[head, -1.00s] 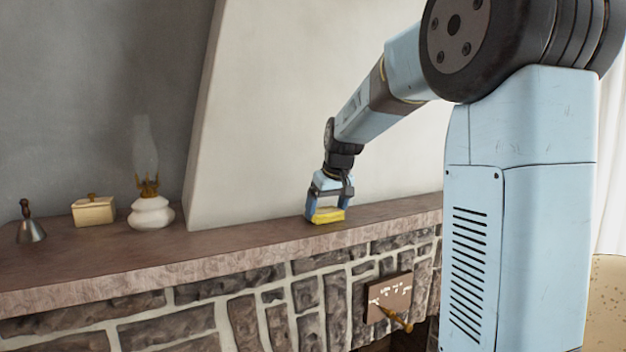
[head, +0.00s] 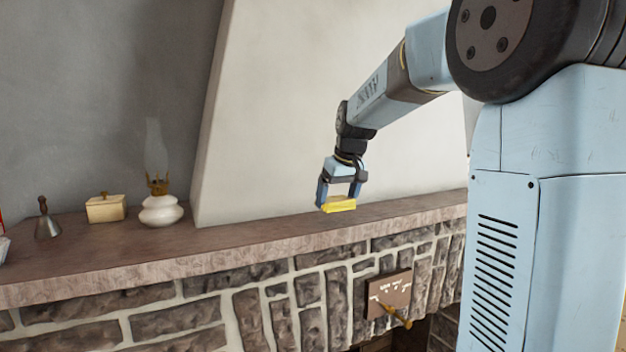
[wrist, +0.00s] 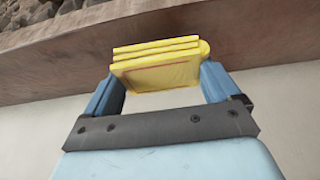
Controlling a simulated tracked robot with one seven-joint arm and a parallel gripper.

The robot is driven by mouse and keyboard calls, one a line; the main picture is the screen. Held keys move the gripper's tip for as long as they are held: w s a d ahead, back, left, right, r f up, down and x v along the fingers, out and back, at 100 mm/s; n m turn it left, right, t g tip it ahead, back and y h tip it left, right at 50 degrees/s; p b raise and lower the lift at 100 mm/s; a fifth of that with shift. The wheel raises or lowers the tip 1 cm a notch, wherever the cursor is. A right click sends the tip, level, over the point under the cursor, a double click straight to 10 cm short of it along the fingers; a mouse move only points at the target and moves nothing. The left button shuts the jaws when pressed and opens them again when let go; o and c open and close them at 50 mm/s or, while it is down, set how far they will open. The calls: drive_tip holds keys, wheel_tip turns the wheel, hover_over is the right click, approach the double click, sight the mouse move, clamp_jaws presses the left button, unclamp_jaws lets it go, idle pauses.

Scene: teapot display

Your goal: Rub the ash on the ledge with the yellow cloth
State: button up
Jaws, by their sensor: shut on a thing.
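The yellow cloth (head: 340,205) is folded and held between the fingers of my gripper (head: 338,200). In the wrist view the cloth (wrist: 157,65) shows its stacked layers, with a blue finger at each side. My gripper is shut on it. In the head view the cloth appears over the right part of the ledge (head: 270,232), near its front; whether it touches the top I cannot tell. I cannot make out any ash on the ledge.
A white oil lamp (head: 161,208) with a glass chimney, a cream box (head: 106,208) and a metal bell (head: 46,222) stand on the ledge's left part. A brown sign (head: 390,294) hangs on the stone front below. The ledge between lamp and gripper is clear.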

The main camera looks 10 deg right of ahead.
drive_tip(key=shift+r, duration=1.9)
drive_tip(key=shift+s+d, duration=0.1)
